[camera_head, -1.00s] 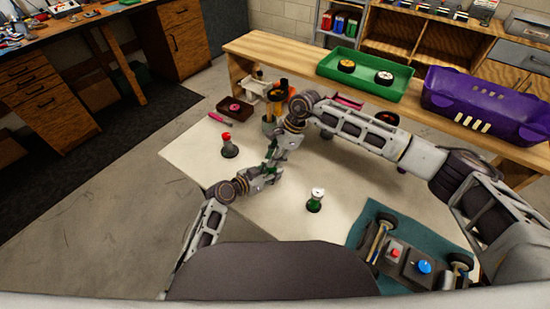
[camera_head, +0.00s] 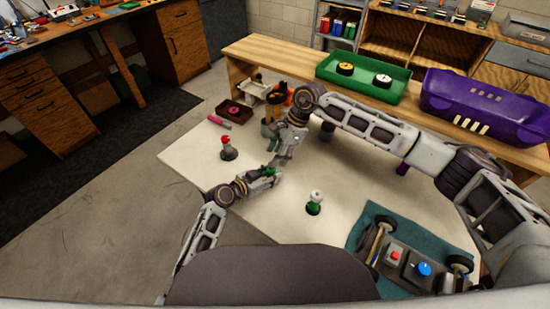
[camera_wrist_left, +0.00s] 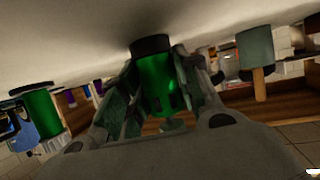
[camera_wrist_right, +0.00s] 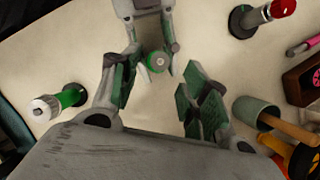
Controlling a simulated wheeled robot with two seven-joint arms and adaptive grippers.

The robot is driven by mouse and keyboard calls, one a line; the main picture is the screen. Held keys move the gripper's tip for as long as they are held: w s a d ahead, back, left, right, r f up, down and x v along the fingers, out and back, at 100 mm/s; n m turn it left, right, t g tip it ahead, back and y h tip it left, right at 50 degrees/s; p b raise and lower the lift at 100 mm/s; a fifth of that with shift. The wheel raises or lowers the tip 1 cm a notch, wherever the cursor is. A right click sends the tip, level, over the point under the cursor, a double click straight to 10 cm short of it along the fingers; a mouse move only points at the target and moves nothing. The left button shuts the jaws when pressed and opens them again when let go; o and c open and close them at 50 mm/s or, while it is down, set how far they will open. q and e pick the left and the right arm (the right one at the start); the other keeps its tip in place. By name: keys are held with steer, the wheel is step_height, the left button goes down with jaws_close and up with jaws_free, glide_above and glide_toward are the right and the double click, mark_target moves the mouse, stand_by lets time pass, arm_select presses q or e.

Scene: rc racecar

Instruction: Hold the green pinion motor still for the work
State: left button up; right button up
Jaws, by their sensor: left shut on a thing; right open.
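The green pinion motor (camera_wrist_left: 155,80) is between the fingers of my left gripper (camera_wrist_left: 160,100), which is shut on it. Its dark end faces the table in the left wrist view; whether it touches the table I cannot tell. The right wrist view shows its round green top (camera_wrist_right: 156,62) with a small pale centre. In the head view my left gripper (camera_head: 268,175) is low over the white table. My right gripper (camera_head: 275,146) is open and empty, just behind the motor. Its parted fingers (camera_wrist_right: 155,95) face the motor, apart from it in the picture.
A green white-topped cylinder (camera_head: 314,203) and a red-topped one (camera_head: 228,149) stand on the white table (camera_head: 270,220). A cup of tools (camera_wrist_right: 255,112) is near my right gripper. A car chassis (camera_head: 405,258) lies on a teal mat (camera_head: 362,236). A green tray (camera_head: 363,87) and purple body shell (camera_head: 485,105) sit behind.

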steer(key=v, duration=0.8)
steer(key=shift+r, duration=0.25)
steer(key=shift+d, duration=0.1)
arm_select(q)
steer(key=o, duration=1.2)
steer(key=shift+v, duration=6)
